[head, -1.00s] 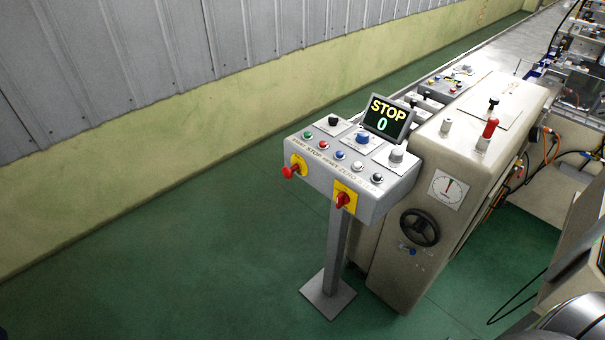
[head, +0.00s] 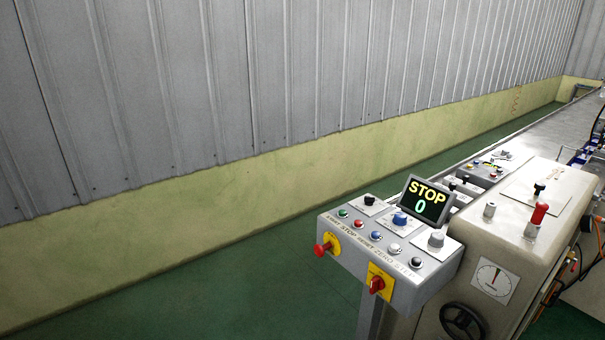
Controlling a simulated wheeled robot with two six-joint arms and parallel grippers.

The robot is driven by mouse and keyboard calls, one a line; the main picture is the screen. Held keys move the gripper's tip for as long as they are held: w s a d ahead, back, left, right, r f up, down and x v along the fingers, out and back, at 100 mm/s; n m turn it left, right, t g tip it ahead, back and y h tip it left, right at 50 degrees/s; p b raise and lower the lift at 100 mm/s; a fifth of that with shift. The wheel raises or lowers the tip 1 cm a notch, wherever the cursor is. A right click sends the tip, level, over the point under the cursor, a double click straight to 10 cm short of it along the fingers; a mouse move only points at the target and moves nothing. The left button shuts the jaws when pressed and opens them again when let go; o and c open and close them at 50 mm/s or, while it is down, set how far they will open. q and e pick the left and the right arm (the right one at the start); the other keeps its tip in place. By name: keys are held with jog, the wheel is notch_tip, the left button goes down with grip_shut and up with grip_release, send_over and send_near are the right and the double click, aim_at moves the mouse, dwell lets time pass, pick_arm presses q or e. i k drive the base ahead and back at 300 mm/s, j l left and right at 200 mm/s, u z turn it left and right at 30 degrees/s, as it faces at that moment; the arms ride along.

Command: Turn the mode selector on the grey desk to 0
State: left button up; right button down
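The grey desk (head: 345,250) is a sloped control box on a post, in the lower right of the head view. Its top has a black knob (head: 369,199) at the left, a blue knob (head: 400,219) in the middle and a grey knob (head: 436,239) at the right, each on a pale plate. Its front has a red rotary switch (head: 377,284) on a yellow plate. The labels are too small to tell which is the mode selector or its setting. A display (head: 425,202) behind them reads STOP 0. Neither gripper is in view.
A red mushroom button (head: 322,248) sticks out of the desk's front. A row of small push buttons (head: 376,236) runs along its top. A beige machine (head: 540,225) with a handwheel (head: 462,321) stands close at the right. Green floor (head: 250,300) is clear at the left.

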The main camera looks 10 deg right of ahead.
aim_at(369, 200)
jog(key=i+l+z, duration=0.15)
jog(key=i, duration=0.3)
jog(key=i+l+z, duration=0.1)
jog(key=i, duration=0.4)
jog(key=i+l+z, duration=0.15)
jog(key=i, duration=0.35)
